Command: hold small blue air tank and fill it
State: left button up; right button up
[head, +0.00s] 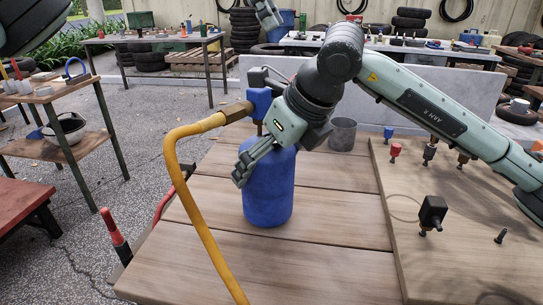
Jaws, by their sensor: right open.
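The small blue air tank (268,190) stands upright on the wooden bench top. A blue valve-like part (258,102) shows above it. A yellow hose (176,150) with a brass-coloured end (236,111) reaches this part; I cannot tell if they are joined. My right gripper (262,158) is open at the tank's upper part, with a finger in front of its upper left side. The gripper hides the tank's top and neck, and contact is unclear. My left gripper (266,14) is cut off at the top edge, away from the tank; its jaw state is unclear.
A grey metal cup (342,134) stands behind the tank. A wooden board (470,215) at right carries several fittings and a black part (432,214). A red-handled tool (115,232) is at the bench's left edge. Bare planks lie in front of the tank.

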jog(key=c, duration=1.8)
jog(key=shift+c, duration=0.2)
